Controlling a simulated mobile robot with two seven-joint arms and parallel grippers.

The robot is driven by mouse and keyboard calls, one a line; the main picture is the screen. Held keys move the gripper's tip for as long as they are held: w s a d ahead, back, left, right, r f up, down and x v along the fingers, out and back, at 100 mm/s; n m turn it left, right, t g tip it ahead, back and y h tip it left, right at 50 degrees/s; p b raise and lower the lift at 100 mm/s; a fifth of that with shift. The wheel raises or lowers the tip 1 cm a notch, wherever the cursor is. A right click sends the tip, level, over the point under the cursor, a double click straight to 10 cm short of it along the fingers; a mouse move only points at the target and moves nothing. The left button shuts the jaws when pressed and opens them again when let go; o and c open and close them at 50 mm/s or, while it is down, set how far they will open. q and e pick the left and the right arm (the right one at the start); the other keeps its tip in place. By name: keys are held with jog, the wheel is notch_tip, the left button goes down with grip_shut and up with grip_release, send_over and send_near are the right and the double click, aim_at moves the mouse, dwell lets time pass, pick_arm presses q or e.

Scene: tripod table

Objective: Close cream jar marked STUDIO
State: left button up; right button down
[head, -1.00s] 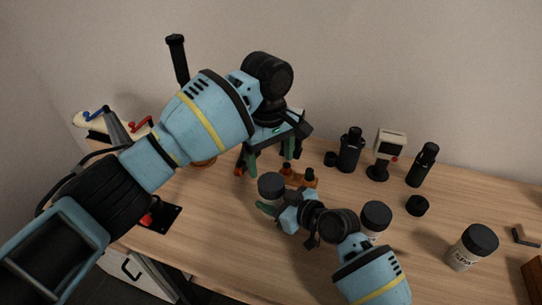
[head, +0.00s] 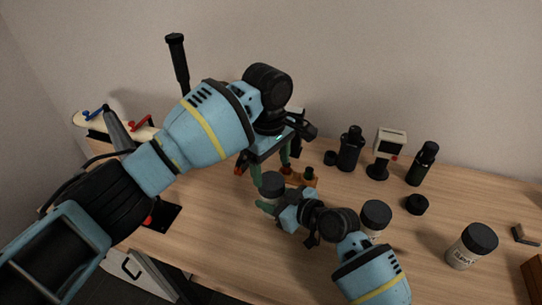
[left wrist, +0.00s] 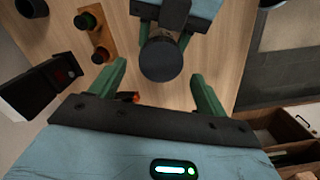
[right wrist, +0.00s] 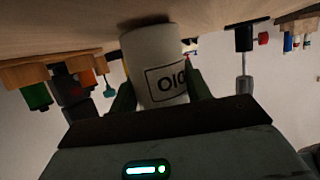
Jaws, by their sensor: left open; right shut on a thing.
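The white cream jar with a dark lid (head: 271,186) stands on the table. In the right wrist view the jar (right wrist: 155,62) shows the letters "DIO"; its lid is hidden there. My right gripper (head: 274,199) is shut around the jar's body. My left gripper (head: 269,166) is open above the jar, pointing down. In the left wrist view the round dark lid (left wrist: 160,60) lies between and beyond its open fingers, with no visible contact. I cannot tell how tightly the lid is seated.
Two other dark-lidded jars stand at right, one behind my right forearm (head: 375,216) and one near the front (head: 472,246). A wooden block with small bottles (head: 308,178) is close beside the held jar. Dark bottles (head: 350,150) and a loose black cap (head: 417,204) stand behind.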

aim_at(272, 181)
pick_arm(q)
jog(key=shift+s+d+f, duration=0.1)
jog(key=shift+f, duration=2.7)
jog(key=c, duration=1)
jog(key=shift+o, duration=0.2)
jog(key=m, duration=1)
jog(key=o, duration=1.1)
jog(key=shift+r, duration=2.25)
